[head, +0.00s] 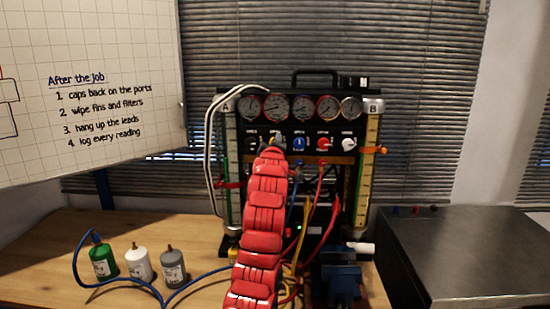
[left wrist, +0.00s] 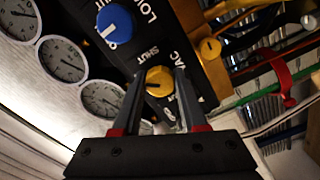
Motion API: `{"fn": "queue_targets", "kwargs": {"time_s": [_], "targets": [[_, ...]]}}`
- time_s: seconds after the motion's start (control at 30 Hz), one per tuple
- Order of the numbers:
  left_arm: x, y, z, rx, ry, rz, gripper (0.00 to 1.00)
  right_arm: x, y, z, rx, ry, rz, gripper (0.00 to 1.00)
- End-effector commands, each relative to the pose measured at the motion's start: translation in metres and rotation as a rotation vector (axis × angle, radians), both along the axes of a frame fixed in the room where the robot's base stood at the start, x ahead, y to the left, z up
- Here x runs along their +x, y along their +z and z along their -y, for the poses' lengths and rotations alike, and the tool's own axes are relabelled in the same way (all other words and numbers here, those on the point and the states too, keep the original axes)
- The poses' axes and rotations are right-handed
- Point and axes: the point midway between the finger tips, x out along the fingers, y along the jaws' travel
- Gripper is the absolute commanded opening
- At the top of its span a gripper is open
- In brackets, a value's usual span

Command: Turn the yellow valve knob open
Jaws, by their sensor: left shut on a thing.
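The yellow valve knob (left wrist: 158,80) sits on the black panel in the left wrist view, with the word SHUT printed beside it. My left gripper (left wrist: 166,82) has its two fingers on either side of the knob and is shut on it. In the head view my red left arm rises from the bottom to the panel, and my left gripper (head: 272,146) is at the knob row. There the arm and gripper hide the yellow knob. My right gripper is in neither view.
A blue knob (head: 299,144) is right beside my gripper, with a red knob (head: 323,143) and a white knob (head: 348,143) further right. Gauges (head: 302,108) line the top. Hoses hang below. Green (head: 103,262), white and grey bottles stand on the bench at left.

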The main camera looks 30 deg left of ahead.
Motion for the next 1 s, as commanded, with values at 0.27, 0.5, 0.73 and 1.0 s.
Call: {"fn": "queue_targets", "kwargs": {"time_s": [0.27, 0.5, 0.73, 1.0], "targets": [[0.000, -0.005, 0.000, -0.218, 0.000, 0.135, 0.00, 0.000, -0.034, 0.000, 0.000, 0.000, 0.000, 0.72], [0.000, -0.004, 0.000, -0.382, -0.001, 0.236, 0.00, 0.000, -0.054, 0.000, 0.000, 0.000, 0.000, 0.72], [0.000, -0.002, 0.000, -0.490, -0.001, 0.303, 0.00, 0.000, -0.066, 0.000, 0.000, 0.000, 0.000, 0.72], [0.001, -0.002, 0.000, -0.550, 0.001, 0.335, 0.00, 0.000, -0.072, 0.000, 0.000, 0.000, 0.000, 0.72]]}}
